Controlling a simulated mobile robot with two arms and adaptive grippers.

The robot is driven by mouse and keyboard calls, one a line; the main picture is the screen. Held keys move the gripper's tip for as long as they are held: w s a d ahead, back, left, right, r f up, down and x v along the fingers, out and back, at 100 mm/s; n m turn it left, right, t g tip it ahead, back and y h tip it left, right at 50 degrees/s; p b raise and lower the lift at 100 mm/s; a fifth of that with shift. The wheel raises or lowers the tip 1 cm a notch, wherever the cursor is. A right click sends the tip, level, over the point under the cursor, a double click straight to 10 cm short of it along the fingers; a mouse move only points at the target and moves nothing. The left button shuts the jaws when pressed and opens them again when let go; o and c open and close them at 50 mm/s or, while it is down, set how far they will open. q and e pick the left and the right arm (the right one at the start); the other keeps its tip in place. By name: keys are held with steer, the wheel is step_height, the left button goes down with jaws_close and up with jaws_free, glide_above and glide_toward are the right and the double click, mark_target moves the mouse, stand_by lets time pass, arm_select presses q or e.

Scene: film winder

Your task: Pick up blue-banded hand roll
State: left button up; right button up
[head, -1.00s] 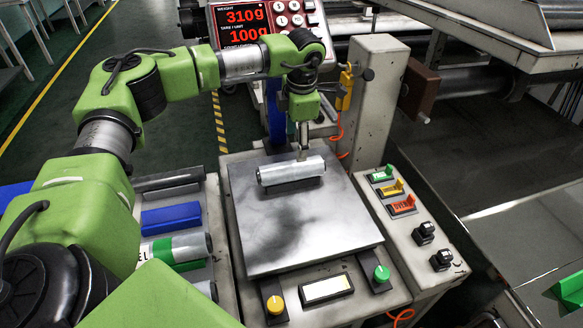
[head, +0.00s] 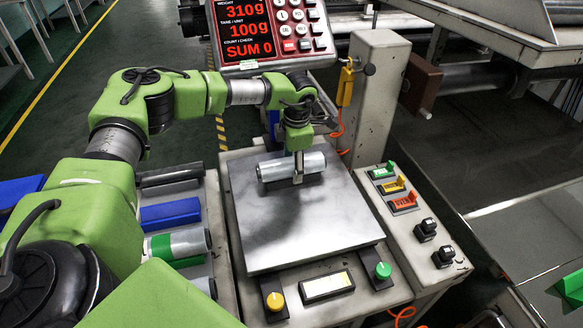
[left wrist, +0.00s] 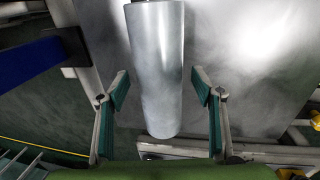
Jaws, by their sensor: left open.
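A silvery roll (head: 275,168) lies on the grey metal plate (head: 300,235), near its far edge. I see no blue band on its visible surface. My left gripper (head: 298,170) points down over it, with one finger in front of the roll's side. In the left wrist view the open left gripper (left wrist: 160,85) has its teal-padded fingers on either side of the roll (left wrist: 157,60), with gaps to both sides. My right gripper is not in view.
Left of the plate lie a dark roll (head: 170,177), a blue item (head: 171,214) and a green-banded roll (head: 192,243). Behind stands a red-lit display (head: 243,30) reading 310g. A control panel (head: 402,205) and a post (head: 377,95) flank the plate's right.

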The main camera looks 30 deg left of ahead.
arm_select(q)
steer(key=shift+c, duration=0.4)
steer(key=c, duration=1.4)
steer(key=shift+r, duration=0.1)
